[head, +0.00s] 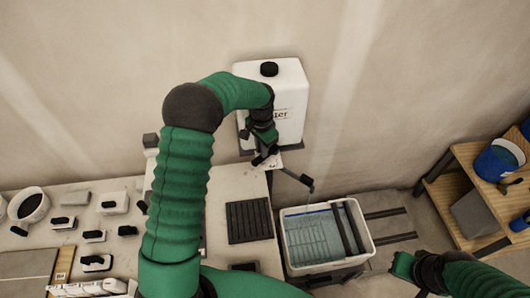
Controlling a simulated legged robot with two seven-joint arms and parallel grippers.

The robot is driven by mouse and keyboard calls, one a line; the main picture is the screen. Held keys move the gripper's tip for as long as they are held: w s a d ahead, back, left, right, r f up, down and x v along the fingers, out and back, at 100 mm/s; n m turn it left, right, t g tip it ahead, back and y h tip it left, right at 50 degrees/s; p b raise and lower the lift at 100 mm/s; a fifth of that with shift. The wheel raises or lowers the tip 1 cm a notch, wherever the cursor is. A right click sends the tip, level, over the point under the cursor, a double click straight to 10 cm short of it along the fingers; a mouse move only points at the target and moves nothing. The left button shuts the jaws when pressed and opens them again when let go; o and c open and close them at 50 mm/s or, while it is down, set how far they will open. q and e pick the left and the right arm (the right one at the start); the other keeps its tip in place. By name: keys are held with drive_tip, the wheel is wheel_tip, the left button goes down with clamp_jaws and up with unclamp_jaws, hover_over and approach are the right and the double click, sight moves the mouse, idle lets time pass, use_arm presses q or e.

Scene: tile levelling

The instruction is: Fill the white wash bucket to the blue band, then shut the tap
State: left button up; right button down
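The white wash bucket (371,247) stands on the floor right of the worktable, with pale bluish water and dark rollers inside. A blue line shows along its inner far wall; the exact water level against it is hard to judge. A white water container (290,88) with a black cap stands behind the table. Its dark tap spout (307,183) reaches out toward the bucket's far edge. My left gripper (265,158) is at the tap below the container; its fingers are small and dark, so its grip is unclear. My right arm is at lower right, its gripper (403,266) indistinct.
The worktable (225,183) holds a dark ribbed mat (249,221), several small dark-topped pieces and a bowl (29,204). A wooden shelf (466,158) at right carries a blue bucket (499,160). Dark rails lie on the floor beside the wash bucket.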

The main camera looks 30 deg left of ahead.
use_arm(q)
drive_tip(key=shift+o, duration=1.1)
drive_tip(key=shift+s+f, duration=0.15)
drive_tip(key=shift+f, duration=0.1)
drive_tip(key=shift+o, duration=0.4)
drive_tip(key=shift+w+a+r+p, duration=0.4)
drive_tip(key=shift+w+r+p, duration=0.4)
drive_tip(key=shift+p, duration=0.4)
drive_tip(key=shift+r, duration=0.4)
drive_tip(key=r+p, duration=0.2)
drive_tip(key=r, duration=0.1)
drive_tip(key=d+r+p, duration=0.1)
drive_tip(key=shift+s+r, duration=0.25)
drive_tip(key=shift+s, duration=0.1)
wheel_tip(320, 180, up, 12)
drive_tip(key=p, duration=0.7)
drive_tip(key=shift+w+a+p, duration=0.2)
drive_tip(key=shift+a+p, duration=0.1)
drive_tip(key=shift+p, duration=0.05)
use_arm(e)
wheel_tip(320, 180, up, 13)
drive_tip(key=w+a, duration=0.1)
drive_tip(key=shift+w+f, duration=0.15)
use_arm(q)
drive_tip(key=shift+d, duration=0.1)
use_arm(e)
drive_tip(key=shift+d, duration=0.1)
